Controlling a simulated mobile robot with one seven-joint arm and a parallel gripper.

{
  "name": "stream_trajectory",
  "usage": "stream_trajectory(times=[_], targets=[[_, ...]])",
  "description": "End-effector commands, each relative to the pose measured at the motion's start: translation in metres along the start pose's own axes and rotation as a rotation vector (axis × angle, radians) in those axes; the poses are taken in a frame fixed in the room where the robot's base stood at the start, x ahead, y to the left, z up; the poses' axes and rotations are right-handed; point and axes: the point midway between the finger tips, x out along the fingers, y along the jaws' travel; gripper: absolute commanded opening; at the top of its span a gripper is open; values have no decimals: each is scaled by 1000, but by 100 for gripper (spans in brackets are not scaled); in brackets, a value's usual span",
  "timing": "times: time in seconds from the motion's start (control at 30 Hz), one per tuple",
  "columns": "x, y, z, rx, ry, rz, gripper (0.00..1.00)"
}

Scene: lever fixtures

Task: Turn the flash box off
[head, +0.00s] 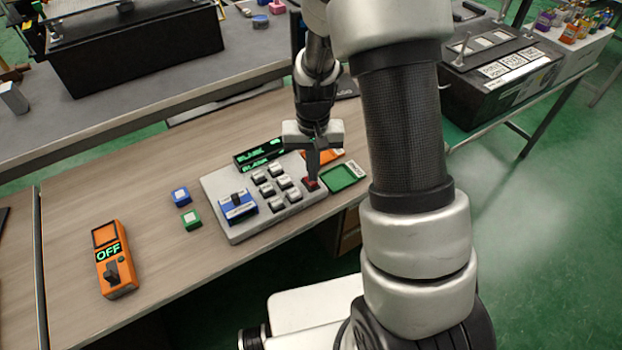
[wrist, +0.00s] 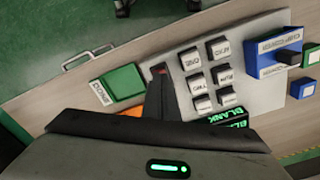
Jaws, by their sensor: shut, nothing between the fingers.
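A grey console (head: 236,222) lies on the wooden desk, with several white keys (head: 272,188), a blue switch block (head: 238,206) with a dark lever, and a black display (head: 258,152) with green letters, partly reading BLANK in the wrist view (wrist: 228,118). A red button (head: 312,185) is at its right end. My gripper (head: 314,180) points down and is shut and empty, its tips at the red button; whether they touch it I cannot tell. In the wrist view, my gripper (wrist: 160,75) partly hides the button. An orange box (head: 115,262) at left shows OFF above a dark knob. No flash box label is readable.
A green tray (head: 344,177) and an orange item (head: 322,157) lie right of the console. Blue (head: 181,196) and green (head: 191,219) small blocks lie between console and orange box. The desk (head: 150,245) is clear around them.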

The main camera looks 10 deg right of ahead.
Motion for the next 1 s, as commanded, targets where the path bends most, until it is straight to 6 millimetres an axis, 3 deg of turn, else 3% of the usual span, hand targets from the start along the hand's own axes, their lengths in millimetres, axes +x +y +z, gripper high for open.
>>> stream_trajectory(times=[1.0], targets=[[6,0,0,0,0,0,0]])
